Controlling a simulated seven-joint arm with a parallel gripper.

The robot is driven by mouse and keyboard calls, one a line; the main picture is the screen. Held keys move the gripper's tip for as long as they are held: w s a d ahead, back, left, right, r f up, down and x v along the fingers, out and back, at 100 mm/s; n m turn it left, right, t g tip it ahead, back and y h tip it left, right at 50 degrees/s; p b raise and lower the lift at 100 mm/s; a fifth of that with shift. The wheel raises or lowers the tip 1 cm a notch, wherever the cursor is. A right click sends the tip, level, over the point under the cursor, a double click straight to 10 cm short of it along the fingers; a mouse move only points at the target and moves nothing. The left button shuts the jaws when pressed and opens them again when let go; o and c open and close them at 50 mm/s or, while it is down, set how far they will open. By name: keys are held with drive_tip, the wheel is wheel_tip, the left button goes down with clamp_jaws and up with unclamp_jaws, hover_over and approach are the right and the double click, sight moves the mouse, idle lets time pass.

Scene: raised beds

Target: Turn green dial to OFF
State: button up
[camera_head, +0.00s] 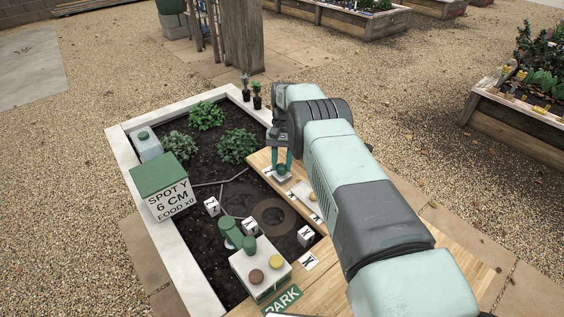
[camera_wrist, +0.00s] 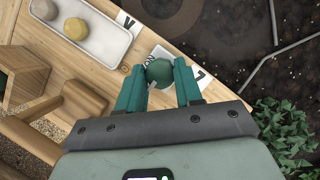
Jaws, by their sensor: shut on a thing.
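In the head view my gripper (camera_head: 281,168) reaches down to the white plate (camera_head: 284,178) on the wooden board. The dial is hidden by the fingers there, and I cannot tell which way it points.
Beside the dial is a white tray (camera_wrist: 112,42) with a yellow and a grey round piece. Left of it in the head view is a soil bed with plants (camera_head: 237,146), a green-lidded sign box (camera_head: 163,186) and a white block (camera_head: 258,275) with round buttons. My arm crosses the board.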

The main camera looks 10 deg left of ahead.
sight(282, 165)
drive_tip(key=shift+d, duration=0.1)
idle(0.3)
drive_tip(key=o, duration=1)
wheel_tip(282, 165, up, 10)
